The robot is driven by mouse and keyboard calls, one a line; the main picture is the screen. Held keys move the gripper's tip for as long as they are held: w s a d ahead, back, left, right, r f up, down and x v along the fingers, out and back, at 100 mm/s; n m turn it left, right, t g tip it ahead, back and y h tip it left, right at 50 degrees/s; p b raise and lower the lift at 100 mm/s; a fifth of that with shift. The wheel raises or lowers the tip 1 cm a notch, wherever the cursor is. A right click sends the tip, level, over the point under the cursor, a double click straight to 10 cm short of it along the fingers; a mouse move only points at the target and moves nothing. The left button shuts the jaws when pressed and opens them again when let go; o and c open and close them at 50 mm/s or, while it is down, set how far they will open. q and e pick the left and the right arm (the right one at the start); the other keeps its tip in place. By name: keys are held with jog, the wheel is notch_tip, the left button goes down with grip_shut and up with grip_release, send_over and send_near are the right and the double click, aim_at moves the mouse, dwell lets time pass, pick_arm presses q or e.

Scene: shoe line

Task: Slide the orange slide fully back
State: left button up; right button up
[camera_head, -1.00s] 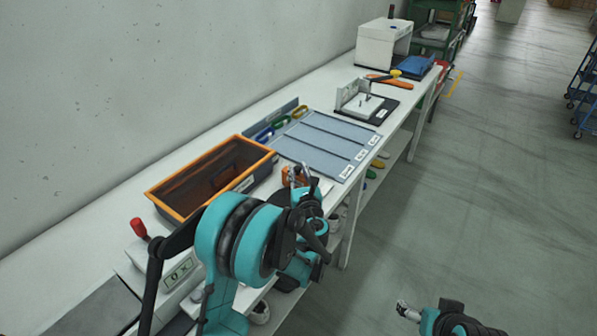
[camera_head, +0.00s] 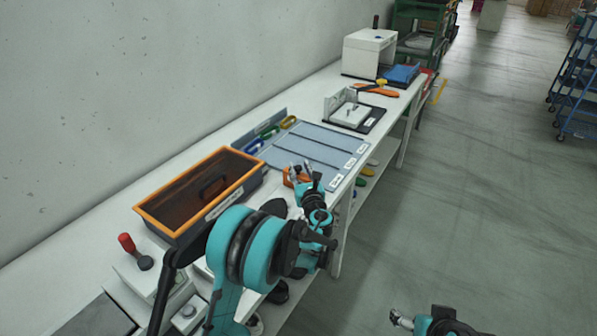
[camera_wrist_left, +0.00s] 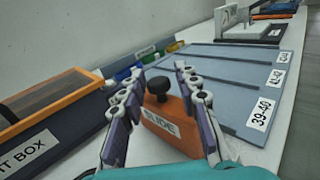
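The orange slide (camera_wrist_left: 172,128), a block with a black knob on top and a "SLIDE" label, sits on the white bench in the left wrist view. In the head view the orange slide (camera_head: 288,180) is partly hidden behind my left gripper (camera_head: 300,170). In the left wrist view the left gripper (camera_wrist_left: 158,75) is open, its two fingers on either side of the slide and knob. I cannot tell whether a finger touches it. My right gripper (camera_head: 401,319) is low at the bottom of the head view, away from the bench, its opening unclear.
An orange-rimmed box (camera_head: 150,212) with a dark lid stands left of the slide. A grey-blue panel (camera_head: 318,160) with size labels lies beyond it. A red-knobbed device (camera_head: 127,243) is at the near left. A white fixture (camera_head: 352,108) stands farther along the bench.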

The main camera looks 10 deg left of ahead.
pick_arm(q)
jog(key=shift+w, duration=0.1)
jog(key=v, duration=1.2)
